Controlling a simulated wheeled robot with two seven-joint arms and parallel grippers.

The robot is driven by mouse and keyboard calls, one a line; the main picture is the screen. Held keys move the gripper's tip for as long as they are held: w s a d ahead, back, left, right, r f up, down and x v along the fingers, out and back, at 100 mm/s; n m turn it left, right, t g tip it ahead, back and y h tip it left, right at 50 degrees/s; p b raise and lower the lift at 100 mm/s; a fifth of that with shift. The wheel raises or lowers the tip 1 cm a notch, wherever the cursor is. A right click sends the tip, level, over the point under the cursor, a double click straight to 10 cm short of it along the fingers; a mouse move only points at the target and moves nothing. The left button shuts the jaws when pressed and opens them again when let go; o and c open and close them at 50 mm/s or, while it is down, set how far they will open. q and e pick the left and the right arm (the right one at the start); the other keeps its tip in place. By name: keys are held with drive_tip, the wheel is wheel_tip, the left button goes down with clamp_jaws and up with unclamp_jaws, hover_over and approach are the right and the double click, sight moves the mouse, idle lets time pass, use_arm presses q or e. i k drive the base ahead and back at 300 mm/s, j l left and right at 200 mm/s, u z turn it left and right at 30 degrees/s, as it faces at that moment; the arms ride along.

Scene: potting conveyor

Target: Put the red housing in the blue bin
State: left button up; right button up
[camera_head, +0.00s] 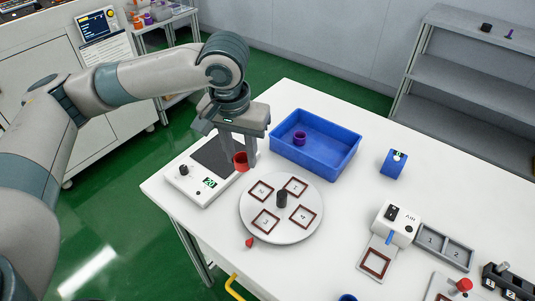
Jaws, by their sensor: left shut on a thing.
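The red housing (240,162) is a small red cup-like piece. My left gripper (238,158) points down with its fingers shut on it, in front of the dark plate of the white scale-like device and left of the turntable's far side. The blue bin (318,160) is an open rectangular tray to the right of the gripper. A purple ring-shaped piece (300,138) lies inside it near the left end. The red housing is outside the bin. My right gripper is out of view.
The white device (184,182) shows 20. A round turntable (246,207) with numbered squares and a dark centre knob stands in front of the bin. A blue block (393,165), white unit (397,222) and grey two-compartment tray (443,245) stand to the right.

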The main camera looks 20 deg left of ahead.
sight(329, 156)
drive_tip(key=i+j, duration=0.35)
drive_tip(key=j, duration=0.2)
drive_tip(key=z, duration=1.15)
